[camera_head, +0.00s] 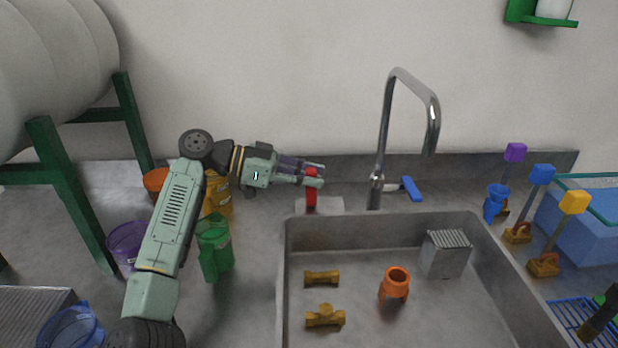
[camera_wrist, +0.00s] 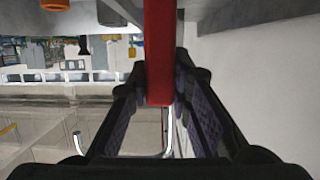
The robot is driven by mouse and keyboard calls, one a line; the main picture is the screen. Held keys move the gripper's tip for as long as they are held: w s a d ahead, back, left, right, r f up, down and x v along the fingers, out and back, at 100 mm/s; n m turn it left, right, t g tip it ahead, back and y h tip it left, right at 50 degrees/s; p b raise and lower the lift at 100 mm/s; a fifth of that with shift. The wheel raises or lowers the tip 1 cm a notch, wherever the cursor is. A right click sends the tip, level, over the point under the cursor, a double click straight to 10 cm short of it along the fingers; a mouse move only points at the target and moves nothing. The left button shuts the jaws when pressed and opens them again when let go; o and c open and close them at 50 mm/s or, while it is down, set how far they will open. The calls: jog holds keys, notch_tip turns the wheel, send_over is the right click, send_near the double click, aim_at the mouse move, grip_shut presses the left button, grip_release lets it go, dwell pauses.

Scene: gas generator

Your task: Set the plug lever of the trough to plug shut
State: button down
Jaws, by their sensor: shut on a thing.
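The red plug lever (camera_head: 311,197) stands upright on a grey block (camera_head: 334,204) behind the back rim of the trough (camera_head: 285,262). My gripper (camera_head: 318,177) reaches in from the left and is shut on the upper part of the lever. In the wrist view the red lever (camera_wrist: 160,50) runs down between the two dark fingers of my gripper (camera_wrist: 163,75). The fingers partly hide the lever's top in the head view. The plug itself cannot be made out.
A tall tap (camera_head: 386,125) with a blue handle (camera_head: 411,188) stands right of the lever. A green container (camera_head: 214,250) and other coloured ones stand near my arm.

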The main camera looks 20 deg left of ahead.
jog(key=c, duration=1.4)
grip_release()
jog(key=shift+c, duration=0.2)
jog(key=shift+a, duration=0.1)
jog(key=v, duration=1.1)
jog(key=shift+s+a, duration=0.15)
jog(key=shift+a, duration=0.2)
jog(key=shift+s, duration=0.1)
